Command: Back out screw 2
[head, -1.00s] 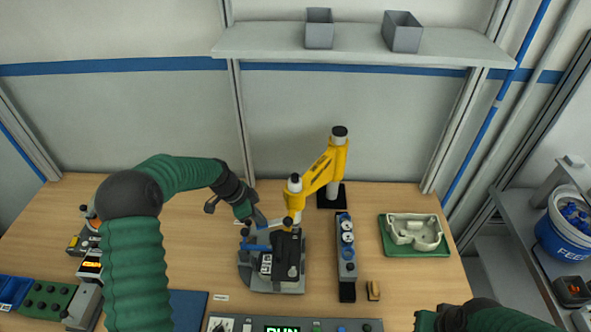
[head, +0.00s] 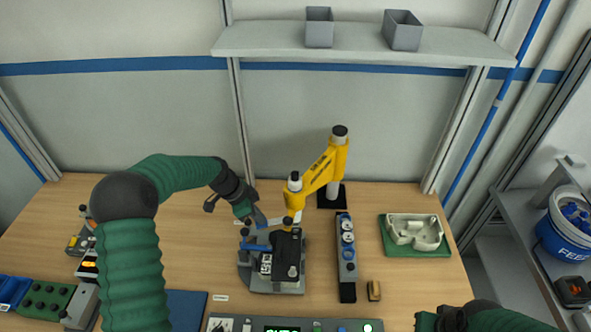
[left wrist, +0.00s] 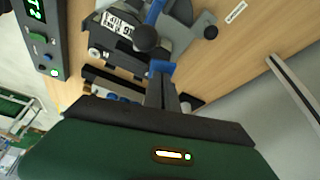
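A black unit (head: 287,256) with a white label sits in a grey fixture (head: 286,288) below the yellow arm. The fixture has blue levers (head: 256,246) with black knobs. My left gripper (head: 254,217) reaches down at the fixture's back left corner. In the left wrist view its dark fingers (left wrist: 164,92) are close together with a blue piece (left wrist: 162,68) at their tips. I cannot tell whether they hold it. The labelled unit (left wrist: 120,23) shows beyond. Screw 2 cannot be made out. My right gripper (head: 428,321) is at the bottom right, its fingers not clear.
The yellow jointed arm (head: 322,173) stands behind the fixture. A grey rail with round dials (head: 346,258) and a green tray with a pale moulded part (head: 414,233) lie to the right. A control panel (head: 225,325) is at the front. The table's back left is clear.

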